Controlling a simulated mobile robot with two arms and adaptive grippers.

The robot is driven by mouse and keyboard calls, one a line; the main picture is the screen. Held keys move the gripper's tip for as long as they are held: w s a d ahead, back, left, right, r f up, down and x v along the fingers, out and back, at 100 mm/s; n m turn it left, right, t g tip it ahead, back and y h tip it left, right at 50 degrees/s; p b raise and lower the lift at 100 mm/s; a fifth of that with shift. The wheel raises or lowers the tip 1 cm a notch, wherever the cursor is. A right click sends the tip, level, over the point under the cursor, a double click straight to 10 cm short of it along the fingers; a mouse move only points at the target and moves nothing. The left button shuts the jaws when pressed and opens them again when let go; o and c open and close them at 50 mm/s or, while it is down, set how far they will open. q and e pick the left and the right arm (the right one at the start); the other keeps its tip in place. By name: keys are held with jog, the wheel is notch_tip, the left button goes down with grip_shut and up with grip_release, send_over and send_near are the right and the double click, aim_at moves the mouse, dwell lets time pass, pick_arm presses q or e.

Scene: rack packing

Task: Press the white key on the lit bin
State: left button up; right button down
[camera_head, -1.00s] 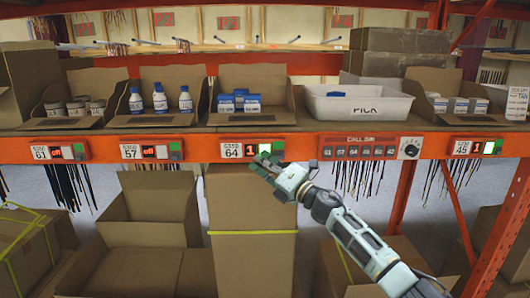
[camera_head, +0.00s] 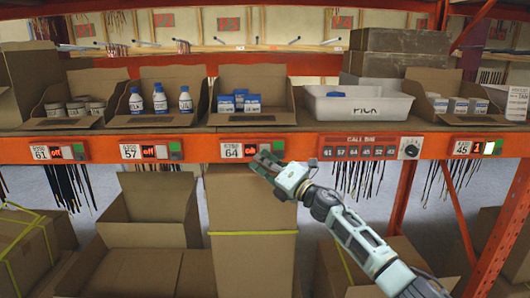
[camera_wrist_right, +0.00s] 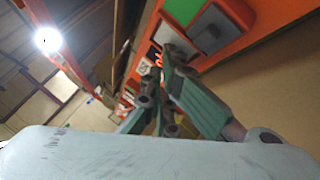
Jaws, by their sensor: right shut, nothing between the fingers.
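The module of bin 64 (camera_head: 236,150) on the orange beam has a red display (camera_head: 250,150) that appears to read "off". Its key is unlit and mostly covered by my right gripper in the head view. My right gripper (camera_head: 262,160) is shut and empty, its tips at or just in front of this module. My left gripper is not in view.
Modules 61 (camera_head: 59,152) and 57 (camera_head: 150,151) show red "off" with unlit keys. A call panel (camera_head: 360,147) with a round knob (camera_head: 410,148) lies between 64 and 45. Stocked bins and a white tray (camera_head: 358,103) stand above; cardboard boxes (camera_head: 252,255) stand below.

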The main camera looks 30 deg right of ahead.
jog(key=shift+s, duration=0.1)
jog(key=shift+s+a, duration=0.35)
jog(key=shift+s, duration=0.3)
jog(key=s+a, duration=0.1)
jog(key=s+p, duration=0.1)
jog(key=s+a, duration=0.1)
jog(key=s, duration=0.1)
jog(key=shift+s+a+p, duration=0.1)
jog(key=shift+a+p, duration=0.25)
jog(key=shift+p, duration=0.05)
dwell(0.5)
